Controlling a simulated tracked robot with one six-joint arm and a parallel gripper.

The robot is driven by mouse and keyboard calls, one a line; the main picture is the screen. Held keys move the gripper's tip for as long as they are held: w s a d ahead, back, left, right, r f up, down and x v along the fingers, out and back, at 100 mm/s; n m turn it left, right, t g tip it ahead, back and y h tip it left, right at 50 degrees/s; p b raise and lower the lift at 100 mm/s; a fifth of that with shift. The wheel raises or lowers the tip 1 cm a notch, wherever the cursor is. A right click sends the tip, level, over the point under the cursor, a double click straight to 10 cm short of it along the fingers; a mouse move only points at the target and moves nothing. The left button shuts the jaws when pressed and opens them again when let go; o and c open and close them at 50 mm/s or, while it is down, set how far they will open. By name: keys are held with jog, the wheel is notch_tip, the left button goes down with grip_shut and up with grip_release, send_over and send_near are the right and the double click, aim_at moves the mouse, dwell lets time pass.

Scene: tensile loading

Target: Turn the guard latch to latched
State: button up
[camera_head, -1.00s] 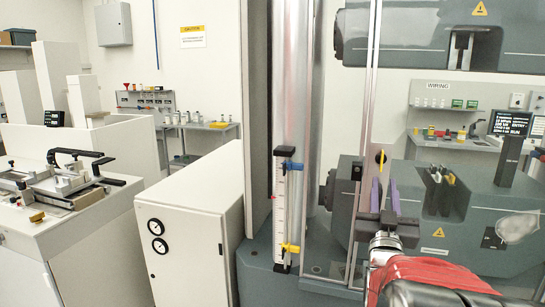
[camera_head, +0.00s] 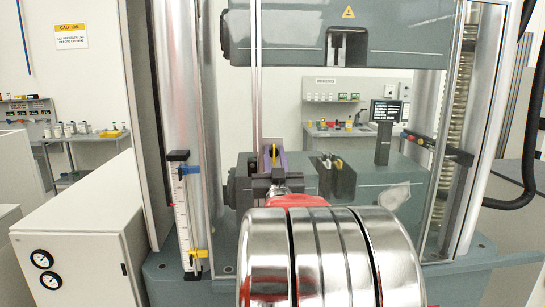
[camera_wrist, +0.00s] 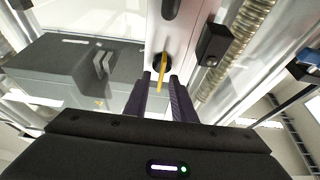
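The guard latch is a thin yellow handle (camera_wrist: 163,68) on a dark round base, set on the pale guard frame (camera_wrist: 183,35). In the wrist view the handle points roughly along the frame, tilted slightly. My gripper (camera_wrist: 161,78) has two dark purple fingers, one on each side of the handle. Gaps show between the fingers and the handle, so the gripper looks open. I cannot tell how deep the handle sits between the fingertips. In the head view my gripper (camera_head: 272,160) is in front of the latch, and only a bit of yellow (camera_head: 274,153) shows.
The grey testing machine (camera_head: 340,30) stands behind the clear guard. A scale with blue and yellow clamps (camera_head: 184,220) stands left of my arm. A white cabinet with gauges (camera_head: 85,250) is at the lower left. A black bracket (camera_wrist: 214,44) sits right of the latch.

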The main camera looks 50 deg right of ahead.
jog(key=shift+c, duration=0.3)
grip_shut()
jog(key=shift+a, duration=0.15)
jog(key=shift+t, duration=0.3)
